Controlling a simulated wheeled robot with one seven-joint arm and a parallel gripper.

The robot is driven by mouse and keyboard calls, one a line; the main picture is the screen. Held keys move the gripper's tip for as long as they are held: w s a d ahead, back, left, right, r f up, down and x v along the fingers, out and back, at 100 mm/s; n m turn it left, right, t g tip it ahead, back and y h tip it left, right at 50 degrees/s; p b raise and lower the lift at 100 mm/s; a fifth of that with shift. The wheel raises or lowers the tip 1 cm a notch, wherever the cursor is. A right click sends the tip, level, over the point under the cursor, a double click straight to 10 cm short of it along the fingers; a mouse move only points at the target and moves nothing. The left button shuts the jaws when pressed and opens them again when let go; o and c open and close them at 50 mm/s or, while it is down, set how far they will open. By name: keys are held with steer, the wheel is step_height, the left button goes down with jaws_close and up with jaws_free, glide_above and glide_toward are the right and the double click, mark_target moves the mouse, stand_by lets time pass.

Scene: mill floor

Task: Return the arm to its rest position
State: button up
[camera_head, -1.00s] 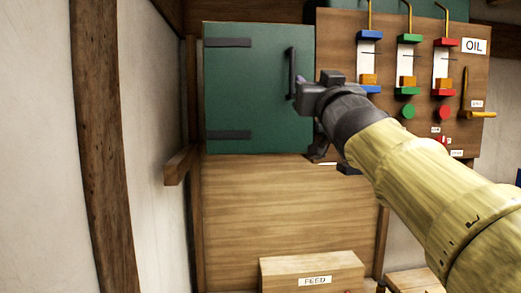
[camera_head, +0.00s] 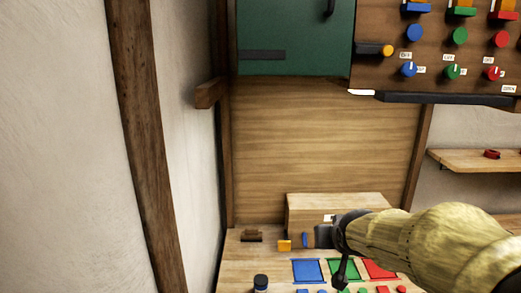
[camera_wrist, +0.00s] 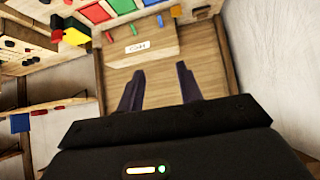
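My arm, with a pale yellow sleeve, reaches in from the right of the head view. My gripper (camera_head: 322,238) is low in that view, in front of the wooden box and above the wooden bench. In the wrist view its two dark fingers (camera_wrist: 160,86) stand apart with nothing visible between them. Its fingertips are hard to make out in the head view. No marker of a rest position shows.
A wooden box (camera_head: 335,201) stands at the back of the bench (camera_head: 240,262). Blue (camera_head: 308,270), green (camera_head: 343,268) and red (camera_head: 380,268) squares lie in front. A dark green cabinet door (camera_head: 295,38) and a knob panel (camera_head: 378,72) are above. A shelf (camera_head: 465,160) is right.

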steer(key=s+a+f+g+b, duration=0.2)
steer(key=s+f+g, duration=0.4)
steer(key=s+f, duration=1)
step_height(320, 180, down, 3)
steer(key=shift+r+n+g+y, duration=0.1)
steer(key=shift+n+g+y, duration=0.2)
steer(key=shift+g, duration=0.1)
